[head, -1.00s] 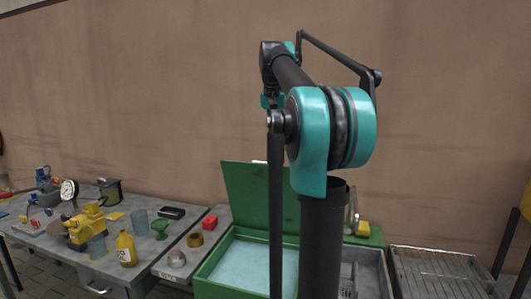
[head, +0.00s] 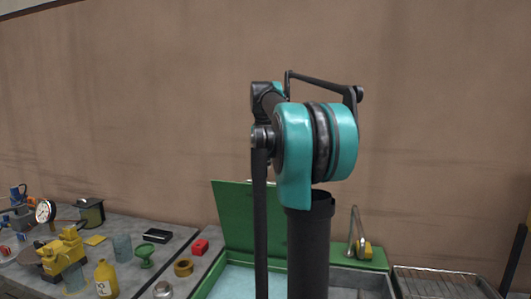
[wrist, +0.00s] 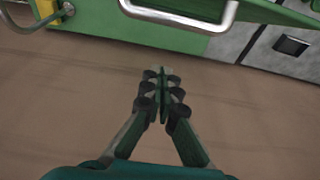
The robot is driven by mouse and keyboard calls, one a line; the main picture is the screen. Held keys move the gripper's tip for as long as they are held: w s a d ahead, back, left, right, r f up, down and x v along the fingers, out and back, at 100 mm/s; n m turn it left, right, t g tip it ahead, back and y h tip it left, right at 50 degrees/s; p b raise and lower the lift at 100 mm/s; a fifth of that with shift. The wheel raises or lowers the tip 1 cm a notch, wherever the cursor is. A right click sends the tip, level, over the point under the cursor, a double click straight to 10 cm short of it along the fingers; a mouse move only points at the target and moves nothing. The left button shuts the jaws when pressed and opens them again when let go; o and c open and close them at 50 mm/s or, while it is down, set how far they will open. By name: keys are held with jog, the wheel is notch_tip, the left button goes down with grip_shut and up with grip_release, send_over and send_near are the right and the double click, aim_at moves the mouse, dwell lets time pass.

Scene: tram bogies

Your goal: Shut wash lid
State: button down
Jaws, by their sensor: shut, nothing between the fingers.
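The wash lid (head: 232,218) is a green panel standing raised at the back of a green-rimmed wash basin (head: 208,283) with a pale blue inside. My arm column hides part of the lid and basin. In the wrist view, a bright metal bar handle (wrist: 185,18) crosses a green panel at the top, which looks like the lid. My gripper (wrist: 160,75) is shut and empty, below the handle in that picture and apart from it, over the brown wall. In the head view my gripper is hidden behind my own arm.
A metal tap (head: 351,235) with a yellow block (head: 364,248) stands right of the lid. A wire rack (head: 440,285) is further right. The wall behind is bare.

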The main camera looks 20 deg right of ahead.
jog(key=s+a+f, duration=0.2)
jog(key=f, duration=0.1)
jog(key=shift+s, duration=0.35)
